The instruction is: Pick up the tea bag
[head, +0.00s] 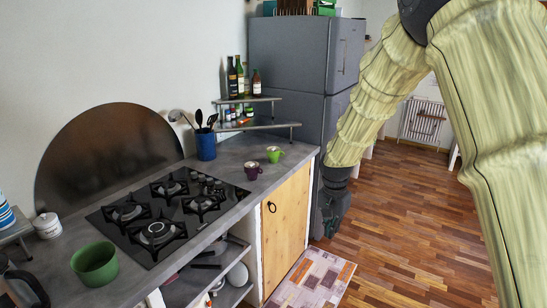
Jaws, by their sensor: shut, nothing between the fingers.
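No tea bag can be made out in the head view. My gripper (325,228) hangs pointing down at the end of my sleeved arm, to the right of the counter's end and in front of the fridge. It is shut and holds nothing. Its fingertips are small and dark here. A purple mug (253,174) and a green mug (273,156) stand on the counter (225,158), left of my gripper and apart from it. Something pale shows at each mug's opening, too small to identify.
A black gas hob (150,247) fills the counter's middle. A green pot (95,265), a white jar (47,226) and a blue utensil holder (206,147) stand around it. Bottles (240,80) stand on a corner shelf by the grey fridge (290,60). The wooden floor (420,220) at right is clear.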

